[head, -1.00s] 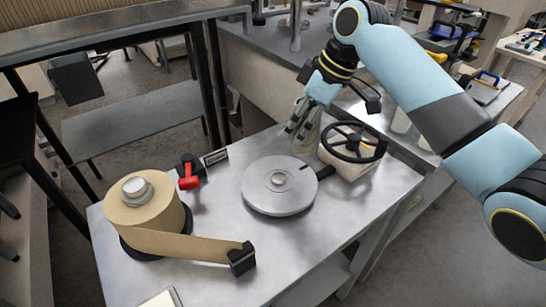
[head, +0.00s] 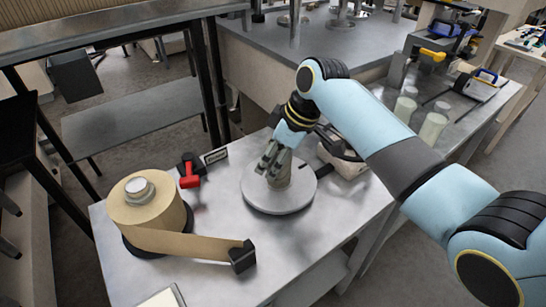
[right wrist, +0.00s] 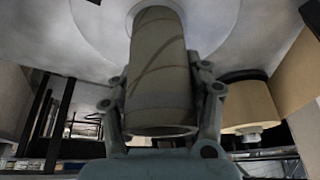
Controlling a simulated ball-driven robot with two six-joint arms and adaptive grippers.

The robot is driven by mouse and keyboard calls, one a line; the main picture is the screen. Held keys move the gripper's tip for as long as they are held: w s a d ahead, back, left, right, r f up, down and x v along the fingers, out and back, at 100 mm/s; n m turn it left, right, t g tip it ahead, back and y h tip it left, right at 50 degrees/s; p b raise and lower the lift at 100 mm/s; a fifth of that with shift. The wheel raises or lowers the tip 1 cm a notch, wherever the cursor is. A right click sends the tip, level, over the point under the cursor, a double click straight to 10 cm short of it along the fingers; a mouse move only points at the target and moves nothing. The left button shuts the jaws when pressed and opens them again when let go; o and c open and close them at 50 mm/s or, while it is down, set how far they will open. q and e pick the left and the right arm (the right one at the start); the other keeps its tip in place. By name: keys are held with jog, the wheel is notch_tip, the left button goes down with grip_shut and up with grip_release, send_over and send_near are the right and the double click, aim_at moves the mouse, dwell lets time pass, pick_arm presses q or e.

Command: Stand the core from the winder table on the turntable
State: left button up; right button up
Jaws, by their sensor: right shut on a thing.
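The core (head: 281,178) is a grey-beige tube with a thin diagonal seam, standing about upright over the middle of the round silver turntable (head: 262,203). My right gripper (head: 277,163) is shut on it from above. The right wrist view shows the core (right wrist: 160,75) between both fingers of the gripper (right wrist: 162,110), its hollow end towards the camera and its far end over the pale turntable disc (right wrist: 215,25). I cannot tell whether the core's lower end touches the disc. The turntable's centre is hidden behind the core. My left gripper is not in view.
A kraft paper roll (head: 150,210) stands left, its strip running to a black block (head: 243,257). A red-handled part (head: 189,180) sits behind. A dark handwheel (head: 338,149) is partly hidden by my right arm. The table's front right is clear.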

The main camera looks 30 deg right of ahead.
jog(key=o, duration=1.2)
jog(key=shift+d+r, duration=0.1)
jog(key=shift+r, duration=0.2)
jog(key=v, duration=1.1)
jog(key=shift+s+r, duration=0.1)
jog(key=shift+r, duration=0.15)
jog(key=shift+f, duration=0.1)
